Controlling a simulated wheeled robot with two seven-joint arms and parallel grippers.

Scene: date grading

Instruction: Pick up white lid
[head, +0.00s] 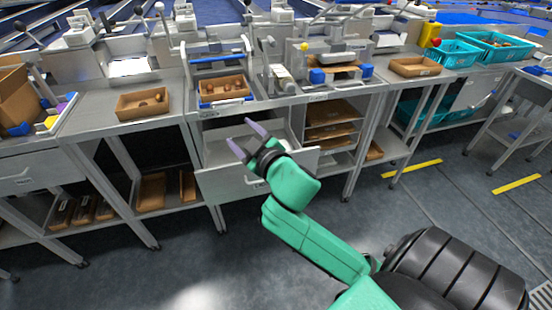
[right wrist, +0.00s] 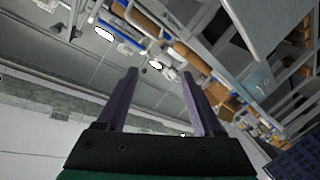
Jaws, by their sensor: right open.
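My right gripper (head: 239,131) is open and empty, its two purple fingers apart above an open grey drawer (head: 225,185) under the middle bench. It also shows in the right wrist view (right wrist: 158,74), with nothing between the fingers. I cannot make out a white lid in either view. Part of the drawer's inside is hidden by my gripper and wrist. My left gripper is not in view.
Cardboard trays with dates stand on the bench, one to the left (head: 142,104) and one in the middle (head: 224,89). Another cardboard tray (head: 414,67) and teal crates (head: 455,54) stand to the right. The floor (head: 150,275) before the benches is clear.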

